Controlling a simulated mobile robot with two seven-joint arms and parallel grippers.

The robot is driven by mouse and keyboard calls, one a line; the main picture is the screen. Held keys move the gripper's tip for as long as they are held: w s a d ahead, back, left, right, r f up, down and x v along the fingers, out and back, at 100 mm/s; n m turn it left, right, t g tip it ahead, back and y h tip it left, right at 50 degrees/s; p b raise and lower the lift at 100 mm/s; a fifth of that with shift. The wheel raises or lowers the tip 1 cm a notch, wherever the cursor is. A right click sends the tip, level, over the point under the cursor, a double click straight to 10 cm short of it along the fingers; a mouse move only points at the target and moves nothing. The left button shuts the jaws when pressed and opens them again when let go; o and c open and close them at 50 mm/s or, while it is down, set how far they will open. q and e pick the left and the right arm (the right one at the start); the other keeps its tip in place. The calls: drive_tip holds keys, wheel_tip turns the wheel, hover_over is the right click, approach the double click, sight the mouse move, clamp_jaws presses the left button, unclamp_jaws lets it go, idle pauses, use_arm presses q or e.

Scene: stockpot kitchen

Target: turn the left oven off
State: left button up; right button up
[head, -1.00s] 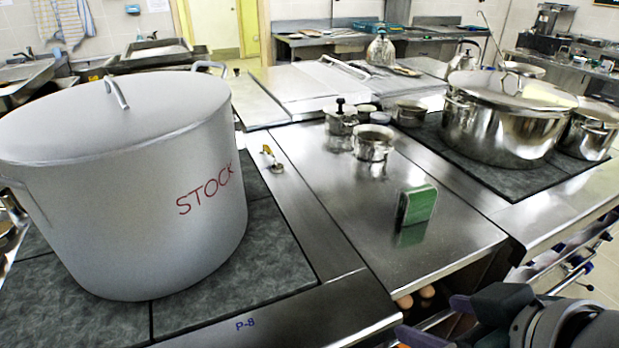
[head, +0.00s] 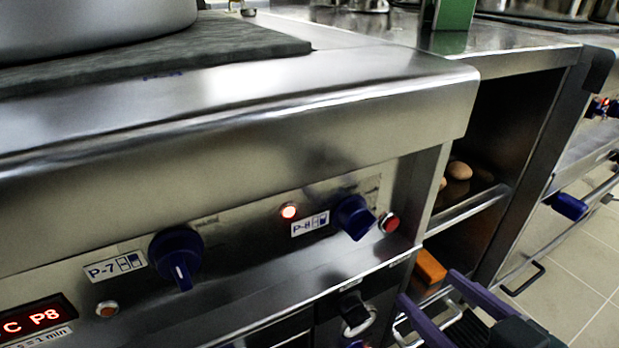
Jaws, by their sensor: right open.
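The left oven's front panel (head: 235,240) fills the middle of the head view. Its P-7 knob (head: 176,255) is dark blue, with its white mark pointing down. Its P-8 knob (head: 354,217) is dark blue and turned askew, toward the lower right. A red button (head: 389,222) sits right of the P-8 knob. My right gripper (head: 430,286), with purple fingers, is open and empty at the lower right, below and right of the P-8 knob, apart from it. My left gripper is out of view.
A red display (head: 35,318) reads "C P8" at lower left. A black knob (head: 354,312) sits below the panel. The counter edge (head: 455,100) overhangs the panel.

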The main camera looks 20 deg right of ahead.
drive_tip(key=s+a+f+t+y+b, duration=0.1)
drive_tip(key=s+f+t+b, duration=0.1)
drive_tip(key=f+b, duration=1.15)
drive_tip(key=s+a+f+t+y+b, duration=0.1)
drive_tip(key=s+a+f+t+b, duration=0.1)
drive_tip(key=f+b, duration=1.15)
drive_tip(key=shift+n, duration=0.3)
drive_tip(key=w, duration=0.3)
drive_tip(key=w+b, duration=0.1)
drive_tip(key=w, duration=0.5)
drive_tip(key=shift+w+a+f+b, duration=0.25)
drive_tip(key=shift+w+f+b, duration=0.05)
drive_tip(key=shift+f+b, duration=0.1)
clamp_jaws()
